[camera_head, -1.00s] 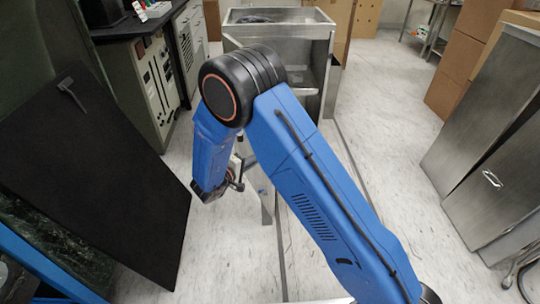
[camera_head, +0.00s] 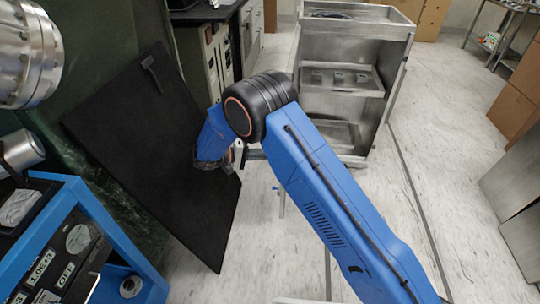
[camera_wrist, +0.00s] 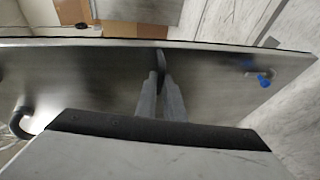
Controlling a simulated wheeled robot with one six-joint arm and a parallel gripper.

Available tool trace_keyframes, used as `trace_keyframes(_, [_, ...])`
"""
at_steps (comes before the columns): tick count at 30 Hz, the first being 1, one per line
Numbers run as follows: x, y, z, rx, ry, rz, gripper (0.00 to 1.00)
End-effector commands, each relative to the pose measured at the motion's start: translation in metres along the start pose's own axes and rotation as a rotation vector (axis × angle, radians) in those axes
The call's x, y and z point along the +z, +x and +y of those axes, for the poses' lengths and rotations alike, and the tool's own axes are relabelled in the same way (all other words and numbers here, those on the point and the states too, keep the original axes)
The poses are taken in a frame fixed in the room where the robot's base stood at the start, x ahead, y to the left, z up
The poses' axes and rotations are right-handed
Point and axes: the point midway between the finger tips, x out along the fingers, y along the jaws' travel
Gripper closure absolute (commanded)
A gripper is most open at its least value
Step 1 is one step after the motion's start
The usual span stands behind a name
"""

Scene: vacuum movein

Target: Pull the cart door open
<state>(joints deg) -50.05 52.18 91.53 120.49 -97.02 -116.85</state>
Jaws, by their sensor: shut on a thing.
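The metal cart (camera_head: 352,95) stands upright beyond my arm in the head view, its front open on several shelves. In the wrist view a flat grey metal panel, the cart door (camera_wrist: 215,85), spans the width. A slim dark handle (camera_wrist: 161,60) stands on it near its upper edge. My gripper (camera_wrist: 163,80) is shut on this handle, its two fingers pointing up the picture and meeting at it. In the head view my gripper (camera_head: 236,158) is small, low beside the black panel, and my arm hides most of the door.
A large black panel (camera_head: 150,150) leans close on the left of my gripper. A blue cart (camera_head: 115,240) with items stands at the lower left. Cardboard boxes (camera_head: 515,100) and metal panels (camera_head: 515,190) are at the right. The floor right of my arm is clear.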

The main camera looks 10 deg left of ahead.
Motion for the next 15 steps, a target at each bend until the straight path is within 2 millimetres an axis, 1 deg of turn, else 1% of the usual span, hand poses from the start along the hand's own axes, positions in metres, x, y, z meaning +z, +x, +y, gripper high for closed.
trace_keyframes(12, [-0.0024, 0.0014, -0.0005, -0.002, 0.002, -0.001, 1.00])
trace_keyframes(13, [-0.0025, 0.0014, -0.0005, -0.002, 0.002, -0.001, 0.84])
trace_keyframes(14, [-0.0024, 0.0013, -0.0005, -0.002, 0.002, -0.001, 0.77])
trace_keyframes(15, [-0.0022, 0.0012, -0.0005, -0.002, 0.002, -0.001, 0.73])
